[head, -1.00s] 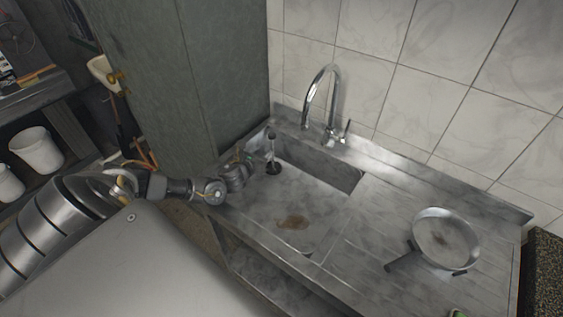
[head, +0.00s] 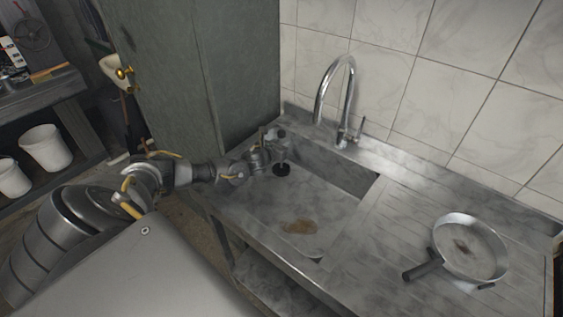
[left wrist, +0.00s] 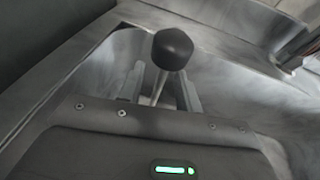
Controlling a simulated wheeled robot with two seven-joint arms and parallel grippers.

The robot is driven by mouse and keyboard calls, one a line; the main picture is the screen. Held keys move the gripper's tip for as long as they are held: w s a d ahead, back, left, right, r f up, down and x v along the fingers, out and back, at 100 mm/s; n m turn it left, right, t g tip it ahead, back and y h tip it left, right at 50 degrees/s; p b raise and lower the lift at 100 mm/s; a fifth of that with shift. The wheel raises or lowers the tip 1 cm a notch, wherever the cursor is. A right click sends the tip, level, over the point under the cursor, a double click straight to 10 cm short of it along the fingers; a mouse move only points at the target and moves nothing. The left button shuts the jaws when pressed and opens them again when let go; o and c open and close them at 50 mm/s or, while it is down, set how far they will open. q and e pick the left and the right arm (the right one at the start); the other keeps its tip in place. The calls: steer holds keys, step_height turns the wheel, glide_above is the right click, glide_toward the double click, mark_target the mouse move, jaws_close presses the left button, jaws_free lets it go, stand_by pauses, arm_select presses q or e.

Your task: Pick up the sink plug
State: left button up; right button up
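The sink plug (head: 281,168) stands upright at the far left end of the sink basin, with a dark round base, a thin metal stem and a dark knob on top. In the left wrist view the knob of the sink plug (left wrist: 172,48) is large and near, with its stem running down between my fingers. My left gripper (head: 272,150) reaches in over the basin's left side, at the plug's stem. In the left wrist view its two fingers (left wrist: 160,88) stand apart on either side of the stem, with gaps visible. The plug's base is hidden there. My right gripper is not in view.
The metal sink basin (head: 340,204) holds a brown stain (head: 299,227). A curved tap (head: 347,95) rises behind it. A pan (head: 470,247) lies on the ridged drainboard at right. A green cabinet (head: 190,70) stands close behind my left arm. White buckets (head: 46,147) stand at far left.

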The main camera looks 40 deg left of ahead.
arm_select(q)
steer(key=shift+b+x, duration=0.65)
steer(key=shift+x, duration=0.6)
steer(key=shift+c, duration=0.2)
steer(key=shift+f, duration=0.1)
jaws_close()
